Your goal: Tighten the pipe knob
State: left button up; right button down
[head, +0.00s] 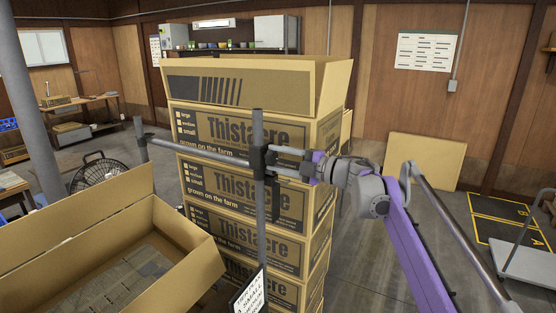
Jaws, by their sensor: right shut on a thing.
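A thin grey upright pipe (257,130) crosses a horizontal grey pipe (205,155) in front of the stacked boxes. A dark clamp (259,159) joins them at the crossing. My right gripper (283,165) comes in from the right on a purple and grey arm. Its fingers are shut at the right side of the clamp, on the pipe knob there. The knob is small and mostly hidden by the fingers, so its turn cannot be told. My left gripper is not in view.
A tall stack of Thistacre boxes (228,130) stands close behind the pipes, with an open box on top. Another open carton (90,222) is at the lower left, by a fan (98,170). A cart (525,262) stands at the right. A sign (248,295) hangs low.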

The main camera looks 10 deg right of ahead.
jog(key=m, duration=0.4)
jog(key=shift+f+m, duration=0.1)
jog(key=shift+m, duration=0.3)
jog(key=m+b, duration=0.1)
jog(key=m, duration=0.3)
jog(key=shift+s, duration=0.1)
jog(key=m, duration=0.5)
jog(key=shift+a+f, duration=0.1)
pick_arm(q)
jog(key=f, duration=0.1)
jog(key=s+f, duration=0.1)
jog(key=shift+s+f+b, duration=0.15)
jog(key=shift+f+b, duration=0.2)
pick_arm(e)
jog(key=m, duration=0.4)
jog(key=shift+s+m, duration=0.1)
jog(key=shift+m, duration=0.2)
jog(key=shift+c, duration=1.3)
grip_release()
